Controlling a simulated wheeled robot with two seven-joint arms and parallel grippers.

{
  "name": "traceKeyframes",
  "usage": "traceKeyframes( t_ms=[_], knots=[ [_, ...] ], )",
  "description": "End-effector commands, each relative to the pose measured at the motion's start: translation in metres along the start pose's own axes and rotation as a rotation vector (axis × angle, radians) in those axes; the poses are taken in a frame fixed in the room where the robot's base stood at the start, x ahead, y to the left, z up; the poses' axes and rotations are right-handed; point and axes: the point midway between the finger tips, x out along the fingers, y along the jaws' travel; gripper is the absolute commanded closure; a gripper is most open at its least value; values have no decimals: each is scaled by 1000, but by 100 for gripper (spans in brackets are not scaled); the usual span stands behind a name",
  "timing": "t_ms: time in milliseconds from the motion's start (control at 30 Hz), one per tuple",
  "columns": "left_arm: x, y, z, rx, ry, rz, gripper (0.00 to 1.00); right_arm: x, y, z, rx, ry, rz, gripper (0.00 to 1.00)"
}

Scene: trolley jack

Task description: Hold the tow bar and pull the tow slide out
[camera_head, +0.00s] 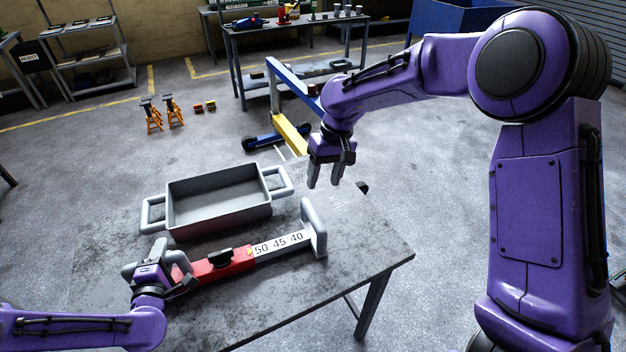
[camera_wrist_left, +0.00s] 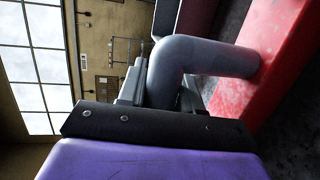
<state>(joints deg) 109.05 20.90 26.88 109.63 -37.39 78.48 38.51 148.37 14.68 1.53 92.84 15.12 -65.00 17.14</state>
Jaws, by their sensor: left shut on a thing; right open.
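The tow bar (camera_head: 213,268) is a red body lying across the table, with a black knob on top. The tow slide (camera_head: 280,245) is a pale bar extending from its right end, marked 50, 45, 40, with an upright grey end handle (camera_head: 314,228). My left gripper (camera_head: 168,268) is shut on the grey handle at the tow bar's left end; this bent grey handle also shows in the left wrist view (camera_wrist_left: 205,55), joined to the red body. My right gripper (camera_head: 325,182) is open and empty, fingers down, above and apart from the end handle.
A grey tray (camera_head: 176,228) with a handle at each end stands behind the tow bar on the grey table (camera_head: 345,265). The table surface right of the end handle is mostly clear. A blue and yellow hoist (camera_head: 290,130), orange stands (camera_head: 152,115) and a workbench (camera_head: 235,50) are beyond.

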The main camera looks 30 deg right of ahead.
Motion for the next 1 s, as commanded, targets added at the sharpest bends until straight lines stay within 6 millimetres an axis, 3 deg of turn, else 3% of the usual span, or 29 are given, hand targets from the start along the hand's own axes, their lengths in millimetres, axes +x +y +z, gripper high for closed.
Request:
traceKeyframes(
  t_ms=[100,133,200,567,1000],
  knots=[
    [0,-1,2,1,-4,-2,100,0,0,0,0,0,0,45],
    [0,-1,2,1,-4,-2,59,0,0,0,0,0,0,45],
    [0,-1,1,1,-4,-2,37,0,0,0,0,0,0,45],
    [-6,0,0,1,-2,-2,36,0,0,0,0,0,0,45],
    [-104,-1,1,1,-3,-3,36,0,0,0,0,1,0,45]
  ],
)
